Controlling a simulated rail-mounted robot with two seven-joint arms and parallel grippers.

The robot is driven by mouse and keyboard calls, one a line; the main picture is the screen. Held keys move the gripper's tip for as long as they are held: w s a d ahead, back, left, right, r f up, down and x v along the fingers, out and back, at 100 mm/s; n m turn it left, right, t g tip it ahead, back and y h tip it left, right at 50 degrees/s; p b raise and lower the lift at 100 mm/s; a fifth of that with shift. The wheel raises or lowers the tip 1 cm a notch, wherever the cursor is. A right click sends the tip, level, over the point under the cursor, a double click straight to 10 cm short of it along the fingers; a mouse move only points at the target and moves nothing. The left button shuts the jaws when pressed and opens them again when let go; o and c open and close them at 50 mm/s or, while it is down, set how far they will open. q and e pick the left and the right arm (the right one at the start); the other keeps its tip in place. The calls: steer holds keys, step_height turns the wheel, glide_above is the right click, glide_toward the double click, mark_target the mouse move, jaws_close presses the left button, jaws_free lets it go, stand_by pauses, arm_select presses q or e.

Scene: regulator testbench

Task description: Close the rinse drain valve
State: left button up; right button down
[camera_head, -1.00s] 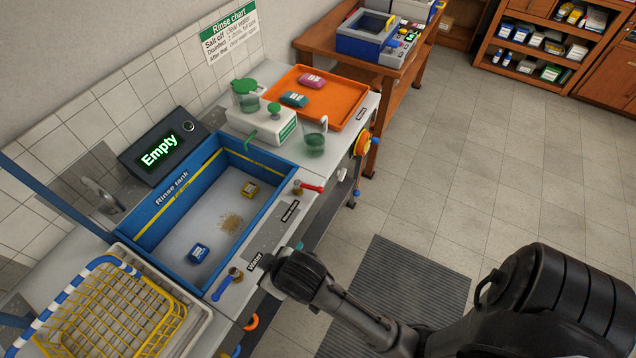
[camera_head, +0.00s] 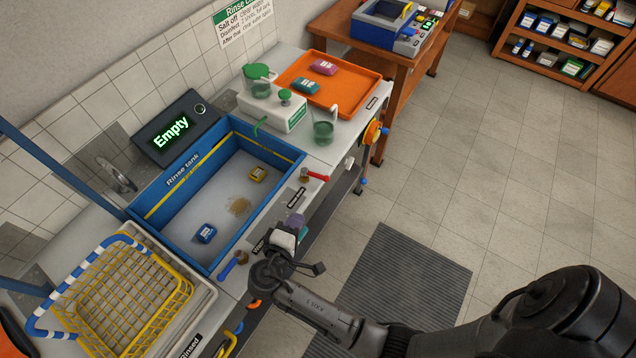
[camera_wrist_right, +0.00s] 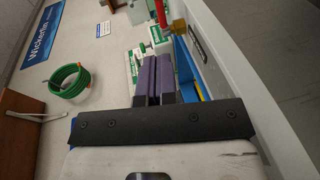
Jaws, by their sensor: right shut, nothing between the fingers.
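A valve with a red lever (camera_head: 316,176) and brass body sits on the counter's front ledge, right of the rinse tank. It also shows at the top of the right wrist view (camera_wrist_right: 161,13). A second valve with a blue lever (camera_head: 228,269) sits further left, by a label that seems to read Water. The label by the red lever is too small to read. My right gripper (camera_head: 296,222) is shut and empty, its purple fingers between the two valves and apart from the red lever. The fingers show together in the wrist view (camera_wrist_right: 153,79). My left gripper is out of view.
The blue rinse tank (camera_head: 140,206) holds a blue and a yellow packet and brown grit; its display (camera_head: 172,132) reads Empty. A yellow wire basket (camera_head: 120,290) stands left. A cup (camera_head: 324,130) and orange tray (camera_head: 330,90) stand right.

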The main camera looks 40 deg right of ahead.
mark_target(319, 178)
steer(key=shift+d, duration=0.1)
stand_by(0.4)
steer(key=p+x, duration=0.3)
steer(key=x, duration=0.9)
steer(key=shift+w+d+r, duration=0.1)
steer(key=shift+d, duration=0.05)
steer(key=shift+x, duration=0.8)
steer(key=shift+n, duration=0.3)
